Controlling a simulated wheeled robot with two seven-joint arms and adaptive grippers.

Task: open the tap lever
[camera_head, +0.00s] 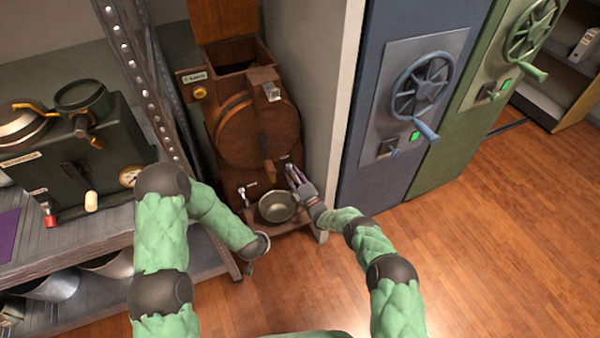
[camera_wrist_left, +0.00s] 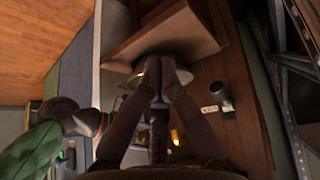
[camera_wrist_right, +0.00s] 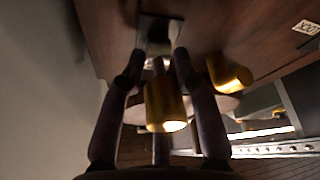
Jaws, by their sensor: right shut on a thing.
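The dark wooden machine (camera_head: 262,120) stands at the back, with a bowl (camera_head: 277,206) on a small ledge at its foot. My right gripper (camera_head: 292,172) is at the machine's lower right front, beside the bowl. In the right wrist view its fingers are shut on the tap lever, whose brass-coloured end (camera_wrist_right: 165,105) shows between them. The fingers hide part of the lever. A small metal fitting (camera_head: 243,193) is left of the bowl. My left gripper (camera_wrist_left: 160,65) has its fingertips together, in front of a wooden ledge (camera_wrist_left: 190,30); nothing is seen between them.
Blue (camera_head: 405,90) and green (camera_head: 470,120) doors with handwheels are at the right. The wooden floor (camera_head: 470,250) at the right is clear.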

